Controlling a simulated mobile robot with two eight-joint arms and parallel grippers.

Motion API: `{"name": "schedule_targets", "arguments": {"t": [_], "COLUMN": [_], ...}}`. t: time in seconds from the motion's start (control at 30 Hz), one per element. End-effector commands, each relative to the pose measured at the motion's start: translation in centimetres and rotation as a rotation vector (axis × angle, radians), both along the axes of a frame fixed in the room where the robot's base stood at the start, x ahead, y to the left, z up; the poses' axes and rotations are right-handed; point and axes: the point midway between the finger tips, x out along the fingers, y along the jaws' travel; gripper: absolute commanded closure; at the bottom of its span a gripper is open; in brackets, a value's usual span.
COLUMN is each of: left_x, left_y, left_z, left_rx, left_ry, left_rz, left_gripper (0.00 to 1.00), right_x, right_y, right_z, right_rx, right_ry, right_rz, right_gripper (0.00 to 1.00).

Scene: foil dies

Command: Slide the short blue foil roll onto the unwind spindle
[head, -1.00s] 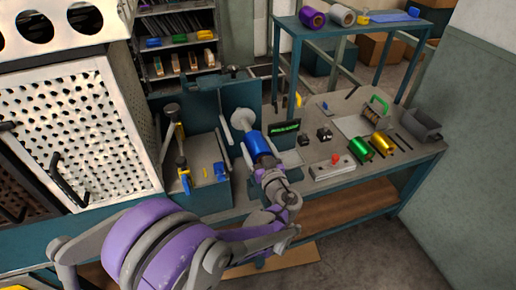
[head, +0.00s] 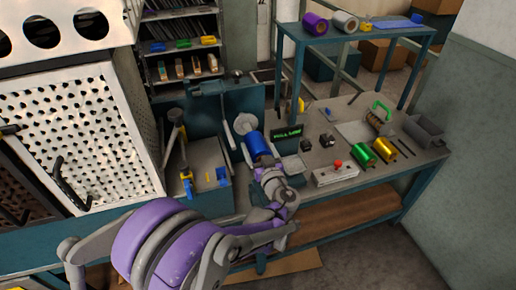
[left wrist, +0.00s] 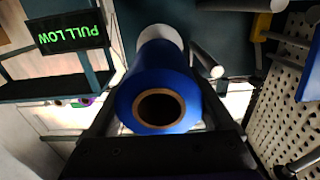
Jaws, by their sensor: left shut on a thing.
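The short blue foil roll (head: 258,146) is in my left gripper (head: 261,160), which is shut on it. In the left wrist view the roll (left wrist: 160,84) shows its near end, with a brown cardboard core and a dark hole. A pale round flange (head: 245,123) of the unwind station lies just beyond the roll's far end. It also shows behind the roll in the left wrist view (left wrist: 160,34). The roll hides the spindle, so I cannot tell how far the roll is on it. My right gripper is not in view.
A small display (head: 287,132) with green text stands right of the roll. A control box (head: 335,174) with a red button, a green roll (head: 361,153) and a gold roll (head: 386,149) are farther right. A teal stand (head: 208,185) is close on the left.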

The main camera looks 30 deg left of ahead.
Motion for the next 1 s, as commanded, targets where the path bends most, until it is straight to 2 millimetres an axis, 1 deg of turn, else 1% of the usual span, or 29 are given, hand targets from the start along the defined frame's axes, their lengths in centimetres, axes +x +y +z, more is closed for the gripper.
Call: {"name": "schedule_targets", "arguments": {"t": [1.0], "left_x": [1.7], "left_y": [1.9], "left_z": [0.0], "left_rx": [0.001], "left_ry": [0.0], "left_rz": [-0.001], "left_gripper": [0.94], "right_x": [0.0], "right_y": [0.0], "right_z": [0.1], "right_rx": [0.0], "right_ry": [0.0], "right_rz": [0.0], "right_gripper": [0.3]}}
